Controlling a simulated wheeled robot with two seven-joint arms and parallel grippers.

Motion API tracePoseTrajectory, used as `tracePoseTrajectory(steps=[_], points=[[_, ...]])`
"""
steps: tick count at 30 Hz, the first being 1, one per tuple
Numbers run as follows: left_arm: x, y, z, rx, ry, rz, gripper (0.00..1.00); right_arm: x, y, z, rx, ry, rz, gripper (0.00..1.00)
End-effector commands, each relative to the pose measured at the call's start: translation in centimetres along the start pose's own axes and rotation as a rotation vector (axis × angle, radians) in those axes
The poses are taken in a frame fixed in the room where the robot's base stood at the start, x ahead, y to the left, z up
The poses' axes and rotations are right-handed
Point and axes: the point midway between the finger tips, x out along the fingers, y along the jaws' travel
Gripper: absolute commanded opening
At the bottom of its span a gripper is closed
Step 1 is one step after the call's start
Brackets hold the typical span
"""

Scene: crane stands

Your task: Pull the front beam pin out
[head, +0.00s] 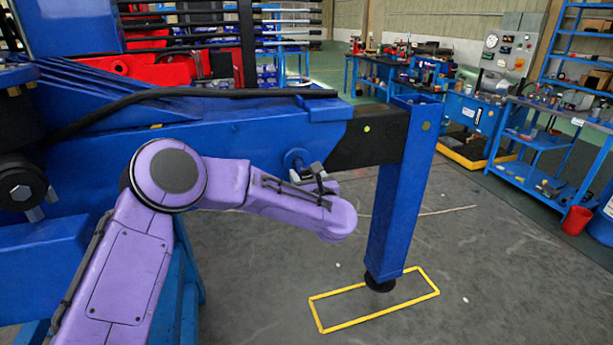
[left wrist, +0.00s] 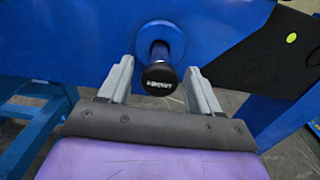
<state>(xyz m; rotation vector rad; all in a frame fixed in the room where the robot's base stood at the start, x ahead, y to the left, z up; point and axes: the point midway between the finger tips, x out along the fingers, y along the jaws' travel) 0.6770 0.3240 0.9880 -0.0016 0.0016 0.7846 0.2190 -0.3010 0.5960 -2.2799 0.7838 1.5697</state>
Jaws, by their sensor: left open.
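The front beam pin sits in the side of the blue outrigger beam (head: 240,125). In the left wrist view the pin (left wrist: 159,80) shows its black knob end sticking out of a round blue collar (left wrist: 161,41). In the head view the collar (head: 294,158) shows just above my left gripper (head: 318,172). My left gripper also shows in the left wrist view (left wrist: 158,84), its two grey fingers open, one on each side of the knob. I cannot tell whether they touch it. My right gripper is in neither view.
A black inner beam (head: 368,136) runs from the blue beam to an upright blue leg (head: 401,190). The leg's foot stands inside a yellow floor outline (head: 362,318). Blue workbenches (head: 480,115) and a red bucket (head: 576,220) stand at the back right. The floor right of the leg is clear.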

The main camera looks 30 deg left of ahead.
Motion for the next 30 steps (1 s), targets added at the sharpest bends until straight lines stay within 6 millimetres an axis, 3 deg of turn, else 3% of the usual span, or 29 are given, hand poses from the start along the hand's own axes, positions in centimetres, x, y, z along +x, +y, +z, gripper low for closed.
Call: tracePoseTrajectory(steps=[9, 13, 18, 30], points=[[-7.2, -0.1, -0.2, 0.001, -0.002, -0.006, 0.63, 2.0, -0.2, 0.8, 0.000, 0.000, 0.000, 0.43], [-9.3, -0.1, -0.1, 0.001, -0.002, -0.005, 0.63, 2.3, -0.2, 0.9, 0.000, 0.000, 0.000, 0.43], [-10.2, -0.1, 0.1, 0.001, -0.002, -0.003, 0.63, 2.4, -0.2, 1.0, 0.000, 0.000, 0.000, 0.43], [-10.2, -0.1, 0.1, 0.006, -0.001, -0.003, 0.63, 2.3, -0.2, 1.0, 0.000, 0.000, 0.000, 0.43]])
